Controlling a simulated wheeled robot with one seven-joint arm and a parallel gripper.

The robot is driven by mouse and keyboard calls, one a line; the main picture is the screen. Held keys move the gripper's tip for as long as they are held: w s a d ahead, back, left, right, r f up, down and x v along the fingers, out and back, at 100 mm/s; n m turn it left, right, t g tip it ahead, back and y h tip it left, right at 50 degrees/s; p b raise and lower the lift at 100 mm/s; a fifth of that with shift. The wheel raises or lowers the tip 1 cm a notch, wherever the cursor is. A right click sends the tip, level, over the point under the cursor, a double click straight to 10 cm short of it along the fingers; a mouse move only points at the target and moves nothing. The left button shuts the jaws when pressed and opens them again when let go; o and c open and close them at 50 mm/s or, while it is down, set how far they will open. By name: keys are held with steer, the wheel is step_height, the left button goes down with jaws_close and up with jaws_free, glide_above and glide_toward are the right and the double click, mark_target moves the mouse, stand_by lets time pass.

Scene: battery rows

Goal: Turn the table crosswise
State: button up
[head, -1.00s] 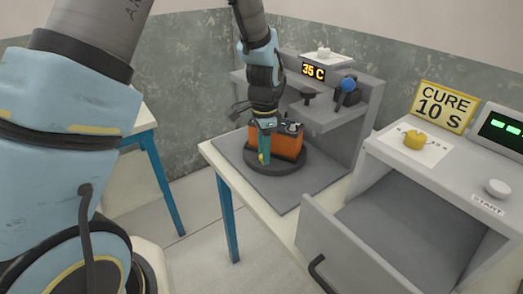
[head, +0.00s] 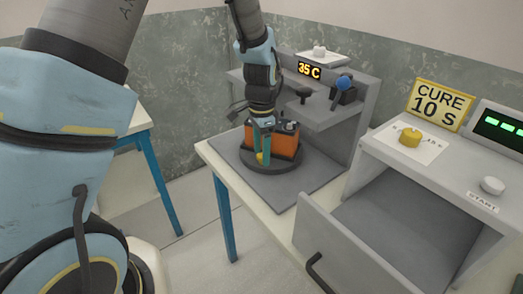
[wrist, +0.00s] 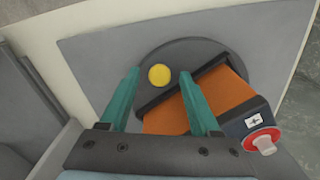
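The round dark turntable (head: 270,166) lies flat on a grey plate. An orange and black battery (head: 286,146) sits on it; the wrist view shows the battery (wrist: 222,90) lying diagonally, with a red and white terminal. A yellow peg (wrist: 159,75) stands near the turntable's edge beside the battery. My gripper (head: 262,160) is low over the turntable, pointing down. In the wrist view my gripper (wrist: 162,85) is open, its teal fingers apart with the peg between their tips. The right finger overlaps the battery; I cannot tell whether it touches.
Behind the turntable stands a grey fixture with a "35 C" display (head: 309,70) and a blue-knobbed lever (head: 343,83). Another blue-legged table stands left.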

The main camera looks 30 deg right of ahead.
step_height(320, 180, up, 11)
steer(key=b, duration=0.2)
stand_by(0.5)
steer(key=shift+f, duration=0.1)
steer(key=shift+c, duration=0.3)
